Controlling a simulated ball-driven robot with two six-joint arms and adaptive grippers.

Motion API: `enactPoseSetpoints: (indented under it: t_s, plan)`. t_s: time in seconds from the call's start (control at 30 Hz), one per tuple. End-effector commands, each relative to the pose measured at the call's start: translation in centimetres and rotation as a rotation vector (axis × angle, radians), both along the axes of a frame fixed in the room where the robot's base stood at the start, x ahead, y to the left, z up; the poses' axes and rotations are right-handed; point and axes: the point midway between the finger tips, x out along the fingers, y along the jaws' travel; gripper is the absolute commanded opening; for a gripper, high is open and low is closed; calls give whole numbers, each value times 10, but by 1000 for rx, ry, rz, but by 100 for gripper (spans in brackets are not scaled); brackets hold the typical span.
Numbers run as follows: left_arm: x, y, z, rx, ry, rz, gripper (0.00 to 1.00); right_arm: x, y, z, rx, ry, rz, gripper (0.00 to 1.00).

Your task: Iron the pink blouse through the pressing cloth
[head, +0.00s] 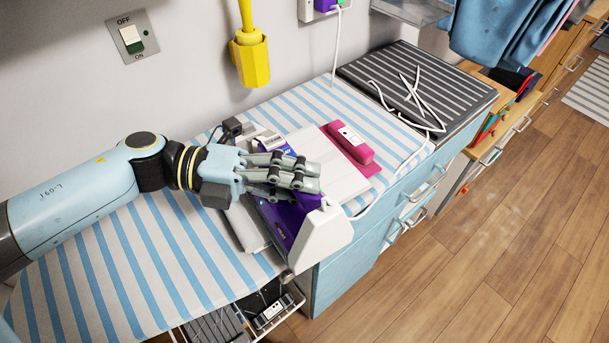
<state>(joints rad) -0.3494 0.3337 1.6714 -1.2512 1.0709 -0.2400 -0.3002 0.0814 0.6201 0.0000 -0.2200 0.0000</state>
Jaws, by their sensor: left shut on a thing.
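My left gripper (305,178) comes in from the left and is shut on a purple and white iron (322,238). The fingers and hand cover part of the iron. The iron is over the near edge of the striped ironing surface (165,245); I cannot tell whether it touches the cloth. A white pressing cloth (343,187) lies flat behind and right of the iron. Pink fabric, likely the blouse (371,168), shows at the cloth's right edge; the rest is hidden. My right gripper is not in view.
A dark ribbed panel (425,85) with loops of white cord (405,110) lies at the back right. A yellow holder (250,57) hangs on the wall. Wooden floor (470,240) is clear at right.

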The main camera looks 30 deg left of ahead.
Motion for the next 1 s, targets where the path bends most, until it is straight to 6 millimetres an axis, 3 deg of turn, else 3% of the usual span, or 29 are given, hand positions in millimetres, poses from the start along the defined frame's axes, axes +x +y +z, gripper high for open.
enactPoseSetpoints:
  t_s: [0.2,0.63,1.0]
  plan:
    - [2,4,0,2,-2,-1,0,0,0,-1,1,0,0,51]
    - [19,42,1,3,-4,-2,0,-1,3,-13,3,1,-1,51]
    - [21,46,3,1,-4,-2,0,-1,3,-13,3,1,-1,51]
